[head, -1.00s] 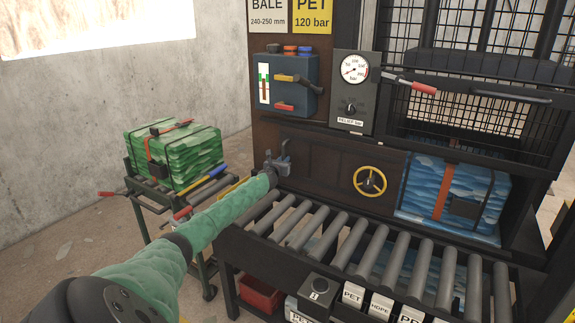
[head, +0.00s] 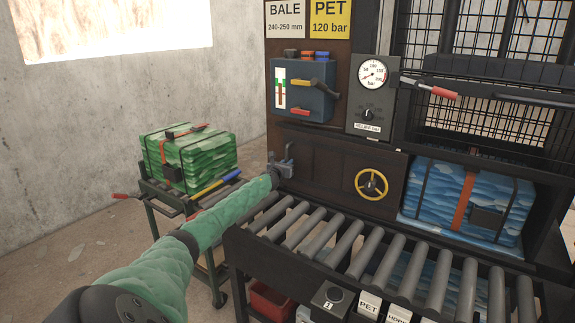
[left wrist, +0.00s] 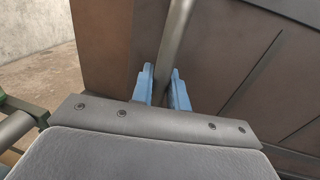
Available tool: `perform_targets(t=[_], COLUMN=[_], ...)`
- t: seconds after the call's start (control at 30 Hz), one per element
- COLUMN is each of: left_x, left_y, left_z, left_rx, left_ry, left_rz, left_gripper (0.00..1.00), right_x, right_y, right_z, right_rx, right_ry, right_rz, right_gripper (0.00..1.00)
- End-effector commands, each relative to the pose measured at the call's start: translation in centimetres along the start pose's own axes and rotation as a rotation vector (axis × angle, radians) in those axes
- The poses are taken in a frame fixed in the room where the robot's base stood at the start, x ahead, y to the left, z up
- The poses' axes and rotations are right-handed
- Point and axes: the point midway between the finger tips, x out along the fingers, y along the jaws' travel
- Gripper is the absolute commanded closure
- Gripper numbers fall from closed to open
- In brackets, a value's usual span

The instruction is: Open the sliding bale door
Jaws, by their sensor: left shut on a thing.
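The sliding bale door (head: 330,173) is a dark brown panel with a yellow handwheel (head: 371,184) on the front of the baler. It stands partly open to the left. A blue bale (head: 470,200) with an orange strap shows in the opening to its right. My left gripper (head: 283,163) is at the door's left end. In the left wrist view, its blue fingers (left wrist: 162,90) are shut around a grey upright handle bar (left wrist: 174,45) in front of the brown panel. My right gripper is in neither view.
A roller table (head: 345,240) runs in front of the door. A cart with a green bale (head: 188,160) stands to the left, near my left arm. A blue control box (head: 300,92) and a pressure gauge (head: 373,73) sit above the door. A red-handled lever (head: 440,92) sticks out at upper right.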

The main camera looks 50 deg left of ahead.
Motion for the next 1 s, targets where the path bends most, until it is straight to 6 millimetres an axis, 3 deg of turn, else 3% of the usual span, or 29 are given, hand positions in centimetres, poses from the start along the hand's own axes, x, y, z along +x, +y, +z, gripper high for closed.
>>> perform_targets(t=[0.03,0.1,0.57,1.0], left_x=[0.0,0.0,-0.7,-4.8], left_y=[0.0,0.0,0.0,0.1], left_z=[-0.2,-0.2,0.0,-0.1], left_rx=[0.000,0.000,0.001,0.002], left_ry=[0.002,0.002,0.000,0.001], left_rz=[0.000,0.000,-0.001,-0.001], left_gripper=[0.78,0.66,0.66,0.66], right_x=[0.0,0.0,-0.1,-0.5], right_y=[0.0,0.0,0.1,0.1], right_z=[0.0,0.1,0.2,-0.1], right_rx=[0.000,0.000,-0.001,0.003], right_ry=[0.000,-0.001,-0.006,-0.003], right_rz=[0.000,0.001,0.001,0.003], right_gripper=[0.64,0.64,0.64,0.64])
